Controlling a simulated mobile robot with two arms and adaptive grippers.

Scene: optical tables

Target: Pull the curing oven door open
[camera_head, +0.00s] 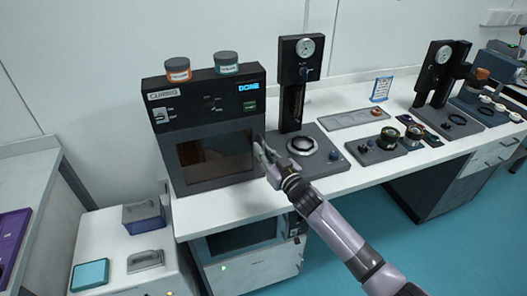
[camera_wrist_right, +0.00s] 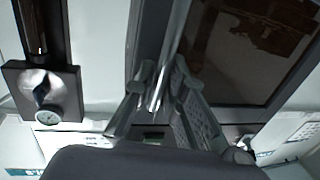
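The curing oven (camera_head: 205,100) is a black box on the white bench, with "DONE" lit on its panel. Its door (camera_head: 215,158) has a dark window and looks closed. My right gripper (camera_head: 262,150) is at the door's right edge. In the right wrist view, a shiny upright handle bar (camera_wrist_right: 158,92) runs between the fingertips of my gripper (camera_wrist_right: 163,78), which draw in close on both sides of it. The gripper looks shut on the handle; exact contact is hard to see. The dark door window (camera_wrist_right: 250,45) fills the upper right there. My left gripper is not in view.
Two small jars (camera_head: 178,69) (camera_head: 227,64) stand on the oven.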

